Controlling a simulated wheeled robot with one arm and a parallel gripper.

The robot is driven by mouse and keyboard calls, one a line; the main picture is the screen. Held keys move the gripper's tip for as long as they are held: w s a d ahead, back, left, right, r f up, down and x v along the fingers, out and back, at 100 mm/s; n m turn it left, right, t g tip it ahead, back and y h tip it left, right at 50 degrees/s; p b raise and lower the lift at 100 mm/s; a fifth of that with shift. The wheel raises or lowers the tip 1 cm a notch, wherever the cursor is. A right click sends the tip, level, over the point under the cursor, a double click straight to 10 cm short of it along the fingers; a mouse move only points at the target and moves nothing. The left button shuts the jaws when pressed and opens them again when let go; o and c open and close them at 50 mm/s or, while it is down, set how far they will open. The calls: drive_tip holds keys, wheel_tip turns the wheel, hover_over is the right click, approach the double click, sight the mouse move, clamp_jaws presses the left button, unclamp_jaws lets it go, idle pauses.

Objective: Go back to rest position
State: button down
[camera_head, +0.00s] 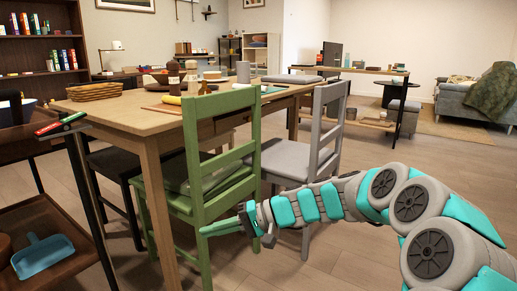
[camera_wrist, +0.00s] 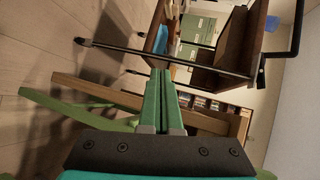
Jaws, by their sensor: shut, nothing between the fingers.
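My gripper (camera_head: 216,228) is at the end of my outstretched arm, in front of the green chair (camera_head: 228,143) in the head view. Its narrow green fingers point left. In the wrist view my gripper (camera_wrist: 161,75) shows its two fingers pressed together, with nothing between them. Parts of the green chair (camera_wrist: 75,112) lie beside and behind the fingers there. I cannot tell whether the gripper touches the chair.
A wooden table (camera_head: 140,116) with dishes and bottles stands behind the chairs. A grey chair (camera_head: 320,120) is right of the green one. A dark cart (camera_head: 35,210) with a blue dustpan (camera_head: 43,256) stands at left. The floor (camera_head: 400,150) behind my arm is clear.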

drive_tip(key=s+d+f+n+g+h, duration=0.1)
drive_tip(key=s+d+f+h, duration=0.15)
drive_tip(key=s, duration=0.65)
drive_tip(key=s+d+f+n+g+h, duration=0.1)
drive_tip(key=s+d+h, duration=0.25)
drive_tip(key=s, duration=0.45)
drive_tip(key=s+d+f+m+t+h, duration=0.1)
drive_tip(key=s+d+f+h, duration=0.25)
drive_tip(key=s+d, duration=0.6)
drive_tip(key=s+d+f+m+h, duration=0.25)
drive_tip(key=s+d+h, duration=0.25)
drive_tip(key=s+d, duration=0.4)
wheel_tip(320, 180, up, 15)
drive_tip(key=w+d+p, duration=0.1)
drive_tip(key=p, duration=1.4)
drive_tip(key=shift+d+n, duration=0.3)
drive_tip(key=shift+n, duration=0.05)
drive_tip(key=shift+f, duration=0.1)
